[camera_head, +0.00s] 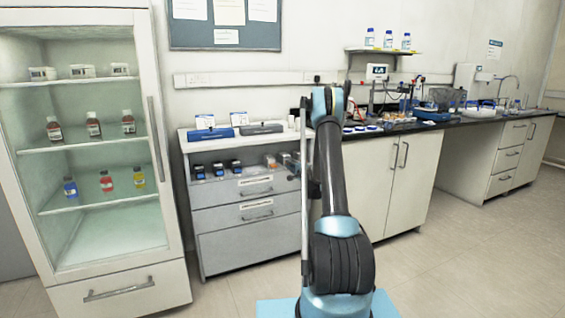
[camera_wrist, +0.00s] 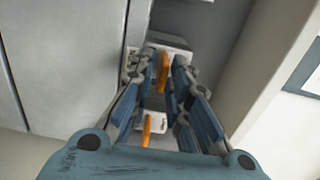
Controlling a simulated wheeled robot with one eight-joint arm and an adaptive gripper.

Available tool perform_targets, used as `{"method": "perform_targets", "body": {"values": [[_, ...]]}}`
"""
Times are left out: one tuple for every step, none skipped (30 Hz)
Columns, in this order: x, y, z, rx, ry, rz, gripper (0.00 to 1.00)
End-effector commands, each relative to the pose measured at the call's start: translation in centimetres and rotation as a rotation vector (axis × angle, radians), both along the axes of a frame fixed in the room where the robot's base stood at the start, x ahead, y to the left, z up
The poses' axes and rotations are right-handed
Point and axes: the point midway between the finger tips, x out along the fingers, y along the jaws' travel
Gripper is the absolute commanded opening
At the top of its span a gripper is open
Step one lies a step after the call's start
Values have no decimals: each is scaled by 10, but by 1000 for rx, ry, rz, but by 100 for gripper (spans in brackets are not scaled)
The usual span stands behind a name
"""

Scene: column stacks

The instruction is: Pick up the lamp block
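The lamp block cannot be named for certain. In the wrist view two pale blocks with upright orange parts stand one behind the other, a farther one (camera_wrist: 172,50) and a nearer one (camera_wrist: 157,122). My gripper (camera_wrist: 165,75) has its two blue-grey fingers apart, one on each side of the farther orange part, with narrow gaps showing. My arm hides the gripper's fingertips there.
The grey drawer cabinet (camera_head: 250,220) has a shelf board close above the blocks. Dark blue-and-white items (camera_head: 218,169) stand farther left on the shelf. A glass-fronted fridge (camera_head: 100,215) stands at left. A long black bench (camera_head: 400,127) runs right. Floor at right is clear.

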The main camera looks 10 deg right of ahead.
Motion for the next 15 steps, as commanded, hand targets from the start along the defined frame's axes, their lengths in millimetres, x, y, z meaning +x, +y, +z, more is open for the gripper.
{"method": "perform_targets", "body": {"values": [[2, 1, 0, 0, 0, 0, 17], [3, 1, 0, 0, 0, -1, 17], [4, 2, 0, 0, 0, -1, 17], [4, 2, 0, 0, 0, -1, 17], [4, 3, 0, 0, 0, -1, 17], [4, 3, 0, 0, 0, -1, 17], [4, 3, 0, 0, 0, -1, 17], [4, 3, 0, 0, 0, -1, 17], [4, 3, 0, 0, 0, 0, 17], [4, 3, 0, 0, 0, 0, 14], [4, 3, 0, 0, 0, 0, 8], [4, 3, 0, 0, 0, 0, 0], [4, 3, 0, 0, 0, 0, 0], [4, 3, 0, 0, 0, 0, 0], [4, 3, 0, 0, 0, 0, 0]]}}
